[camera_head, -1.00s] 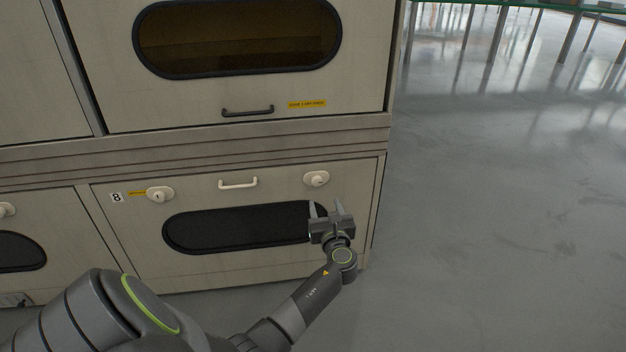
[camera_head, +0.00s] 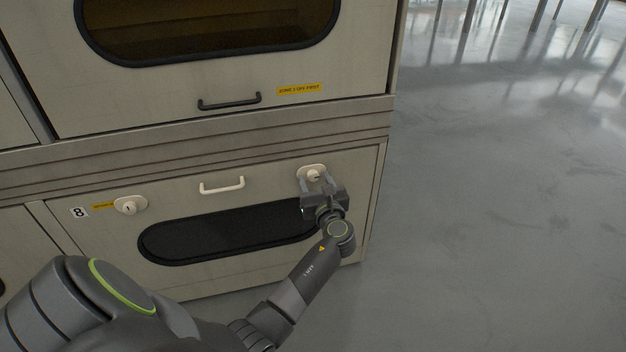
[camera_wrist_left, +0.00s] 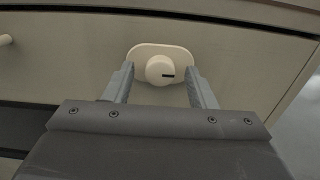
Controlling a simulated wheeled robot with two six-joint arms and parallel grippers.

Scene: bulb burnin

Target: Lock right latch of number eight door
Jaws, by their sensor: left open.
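The number eight door (camera_head: 105,235) is the lower cabinet door, marked by an 8 label (camera_head: 79,212); it looks closed. Its right latch (camera_head: 312,173) is a cream round knob on an oval plate near the door's upper right. In the left wrist view the right latch (camera_wrist_left: 160,68) shows a dark slot lying roughly level at the knob's right side. My left gripper (camera_head: 317,182) is open, its fingers at the latch. In the left wrist view the fingers (camera_wrist_left: 160,85) stand either side of the knob, with gaps to it. My right gripper is not in view.
The left latch (camera_head: 130,205) and a cream handle (camera_head: 222,186) are on the same door. Above is another door with a dark handle (camera_head: 229,101) and a yellow label (camera_head: 299,89). Open grey floor (camera_head: 500,220) lies to the right.

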